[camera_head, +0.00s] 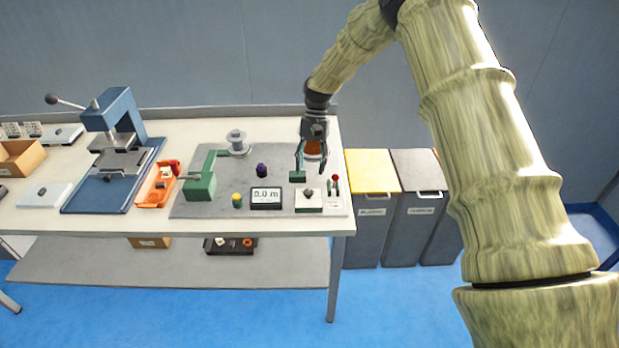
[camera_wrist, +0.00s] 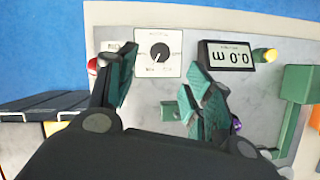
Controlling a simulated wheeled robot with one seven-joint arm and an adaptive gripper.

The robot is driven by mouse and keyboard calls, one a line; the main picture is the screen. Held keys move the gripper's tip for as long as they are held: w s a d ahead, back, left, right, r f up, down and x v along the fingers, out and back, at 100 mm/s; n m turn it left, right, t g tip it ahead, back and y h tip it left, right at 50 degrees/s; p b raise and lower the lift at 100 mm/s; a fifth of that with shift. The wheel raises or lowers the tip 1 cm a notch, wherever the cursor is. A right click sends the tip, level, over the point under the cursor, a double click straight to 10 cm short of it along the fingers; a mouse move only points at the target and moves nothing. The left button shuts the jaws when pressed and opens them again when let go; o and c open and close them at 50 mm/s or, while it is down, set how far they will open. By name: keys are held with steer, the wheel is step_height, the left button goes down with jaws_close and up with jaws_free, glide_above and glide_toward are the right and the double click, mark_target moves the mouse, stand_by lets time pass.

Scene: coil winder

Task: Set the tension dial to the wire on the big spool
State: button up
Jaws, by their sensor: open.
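The tension dial is a black knob (camera_wrist: 160,52) on a white plate in the wrist view, its pale pointer line toward the lower left; its small lettering is unreadable. In the head view the dial box (camera_head: 308,201) stands at the bench's front right. My gripper (camera_head: 310,172) is above and behind it, pointing down, fingers apart and empty. In the wrist view the fingers (camera_wrist: 163,88) spread below the dial, not touching it. An orange-brown spool-like thing (camera_head: 314,148) shows partly behind my gripper. A pale grey spool (camera_head: 236,141) stands further left; which is the big one I cannot tell.
A display (camera_head: 265,197) reading 0.0 m sits left of the dial. A red-knobbed lever (camera_head: 335,179) is close on its right. A green bracket (camera_head: 201,180), a purple knob (camera_head: 261,170), a yellow-topped cylinder (camera_head: 237,200) and an orange tray (camera_head: 157,186) stand left.

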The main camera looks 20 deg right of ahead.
steer(key=v, duration=0.4)
steer(key=shift+r, duration=0.15)
stand_by(0.4)
